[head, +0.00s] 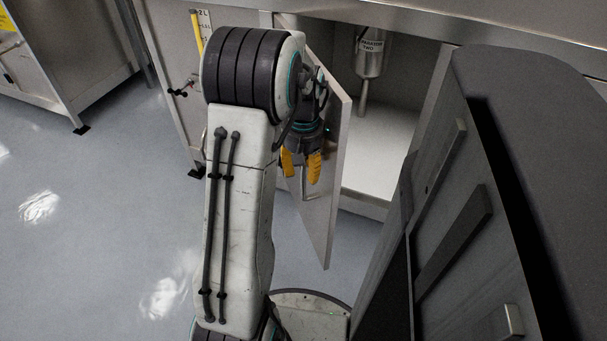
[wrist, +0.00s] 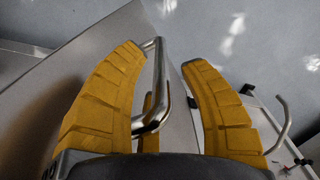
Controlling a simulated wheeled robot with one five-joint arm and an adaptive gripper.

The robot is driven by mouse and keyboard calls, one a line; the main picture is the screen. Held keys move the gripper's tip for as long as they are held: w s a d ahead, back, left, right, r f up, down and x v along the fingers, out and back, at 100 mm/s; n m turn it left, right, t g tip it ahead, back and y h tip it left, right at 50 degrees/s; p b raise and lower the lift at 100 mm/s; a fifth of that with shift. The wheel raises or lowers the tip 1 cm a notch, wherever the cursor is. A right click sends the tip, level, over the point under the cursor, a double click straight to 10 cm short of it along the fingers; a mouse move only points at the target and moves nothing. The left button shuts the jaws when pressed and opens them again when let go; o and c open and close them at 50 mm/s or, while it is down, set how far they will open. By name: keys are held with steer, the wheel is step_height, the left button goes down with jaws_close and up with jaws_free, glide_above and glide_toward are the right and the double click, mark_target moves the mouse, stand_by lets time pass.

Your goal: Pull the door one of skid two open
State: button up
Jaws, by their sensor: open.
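The door (head: 333,150) is a flat grey panel on the cabinet and stands swung well out from its opening. It also shows in the wrist view (wrist: 75,75). Its metal bar handle (wrist: 159,85) runs between my yellow fingers, closer to the left one. My gripper (head: 301,168) is open at the door's outer face, and in the wrist view its fingers (wrist: 162,58) are spread on both sides of the handle. Whether either finger touches the bar I cannot tell. My arm hides part of the cabinet front and the door in the head view.
Inside the opening hangs a metal vessel (head: 371,52) with a small label over a pale cabinet floor (head: 385,140). Another front with a yellow gauge (head: 197,32) stands left of the door. A second bench (head: 50,60) is at far left. The left floor (head: 90,220) is clear.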

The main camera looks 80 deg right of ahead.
steer(key=shift+o, duration=0.2)
steer(key=shift+f, duration=0.35)
jaws_close()
